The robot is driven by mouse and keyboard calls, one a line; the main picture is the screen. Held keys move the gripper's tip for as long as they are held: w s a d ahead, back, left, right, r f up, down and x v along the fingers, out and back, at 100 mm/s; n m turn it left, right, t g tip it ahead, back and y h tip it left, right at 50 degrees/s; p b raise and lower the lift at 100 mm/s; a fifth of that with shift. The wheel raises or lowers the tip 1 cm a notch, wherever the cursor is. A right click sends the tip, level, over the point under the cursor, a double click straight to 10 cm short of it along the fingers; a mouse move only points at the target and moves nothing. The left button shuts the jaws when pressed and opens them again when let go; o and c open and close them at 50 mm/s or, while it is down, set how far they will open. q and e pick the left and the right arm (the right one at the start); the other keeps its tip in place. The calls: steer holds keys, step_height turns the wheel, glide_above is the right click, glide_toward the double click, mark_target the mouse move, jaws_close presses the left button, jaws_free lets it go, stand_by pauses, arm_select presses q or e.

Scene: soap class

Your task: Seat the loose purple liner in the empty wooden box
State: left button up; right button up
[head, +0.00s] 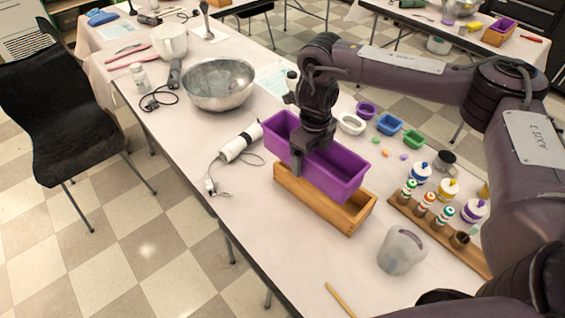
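The purple liner (338,175) is a long open trough in the head view. It is over the wooden box (322,208), set toward the box's far side and hiding much of its inside. Bare inside shows at the box's right end. My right gripper (300,160) points down at the liner's near long wall, with one finger outside that wall. The other finger is hidden, and the gripper looks shut on the wall. Whether the liner's underside touches the box cannot be told. My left gripper is not in view.
A white hand blender (240,142) with a cord lies left of the box. A metal bowl (219,84) stands behind it. A wooden rack of bottles (427,228) is at right, and a clear cup (401,252) and wooden stick (340,300) are in front. Small molds (389,124) are behind.

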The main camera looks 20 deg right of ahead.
mark_target(329, 155)
steer(key=d, duration=0.2)
steer(key=d+f, duration=0.1)
steer(key=d, duration=0.2)
steer(key=shift+s+f, duration=0.1)
steer(key=shift+f, duration=0.1)
step_height(329, 155, down, 6)
steer(key=b, duration=0.5)
steer(key=shift+r+b, duration=0.1)
steer(key=shift+b, duration=0.3)
steer(key=shift+f+p, duration=0.35)
stand_by(1.1)
steer(key=shift+f+b, duration=0.4)
steer(key=shift+f, duration=0.15)
stand_by(0.6)
steer(key=o, duration=0.9)
steer(key=shift+r, duration=0.1)
